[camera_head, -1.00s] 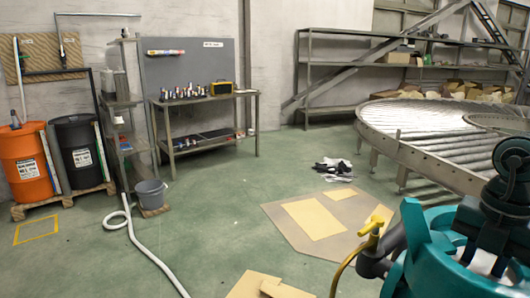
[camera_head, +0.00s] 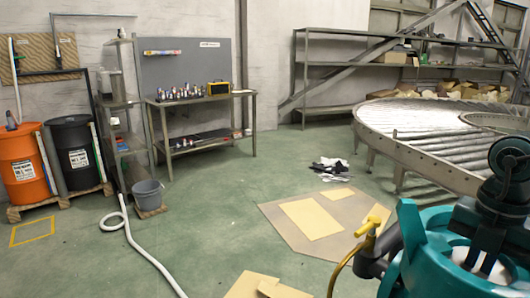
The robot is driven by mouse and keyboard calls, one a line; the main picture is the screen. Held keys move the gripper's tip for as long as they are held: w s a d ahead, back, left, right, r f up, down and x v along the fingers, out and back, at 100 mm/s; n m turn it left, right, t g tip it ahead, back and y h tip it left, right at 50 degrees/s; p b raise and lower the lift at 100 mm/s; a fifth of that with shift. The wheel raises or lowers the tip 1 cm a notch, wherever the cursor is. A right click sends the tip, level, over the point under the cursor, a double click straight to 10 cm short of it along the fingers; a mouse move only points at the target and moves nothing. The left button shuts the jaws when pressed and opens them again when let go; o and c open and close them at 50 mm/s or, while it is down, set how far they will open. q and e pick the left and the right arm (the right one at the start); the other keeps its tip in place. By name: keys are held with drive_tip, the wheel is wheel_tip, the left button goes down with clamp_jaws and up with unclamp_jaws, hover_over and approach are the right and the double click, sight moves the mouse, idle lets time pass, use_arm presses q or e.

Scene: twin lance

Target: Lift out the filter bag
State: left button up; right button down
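A teal canister (camera_head: 428,262) stands at the lower right, cut off by the frame's edges. Something white (camera_head: 490,268) shows inside its opening; it may be the filter bag, but most of it is hidden. A dark jointed arm part, which looks like my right arm, comes in from the right edge above the opening. Its lower end (camera_head: 478,258) reaches down in front of the white material. I cannot make out whether the fingers there are open or shut, or whether they touch the white material. My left gripper is not in view.
A yellow valve (camera_head: 369,226) with a yellow hose and a dark cylinder (camera_head: 375,262) are beside the canister's left side. A roller conveyor (camera_head: 430,140) stands behind. Cardboard sheets (camera_head: 312,218) lie on the floor. A grey bucket (camera_head: 148,194) and white hose (camera_head: 140,250) are left.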

wheel_tip(320, 180, up, 7)
drive_tip(key=p, duration=0.3)
drive_tip(key=shift+w, duration=0.1)
use_arm(q)
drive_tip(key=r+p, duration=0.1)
drive_tip(key=p, duration=0.2)
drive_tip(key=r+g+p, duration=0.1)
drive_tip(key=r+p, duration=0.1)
drive_tip(key=p, duration=0.1)
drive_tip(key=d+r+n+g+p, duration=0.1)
drive_tip(key=p, duration=0.2)
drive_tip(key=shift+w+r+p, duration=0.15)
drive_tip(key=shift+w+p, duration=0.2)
drive_tip(key=shift+p, duration=0.05)
use_arm(e)
wheel_tip(320, 180, up, 15)
drive_tip(key=shift+f, duration=0.2)
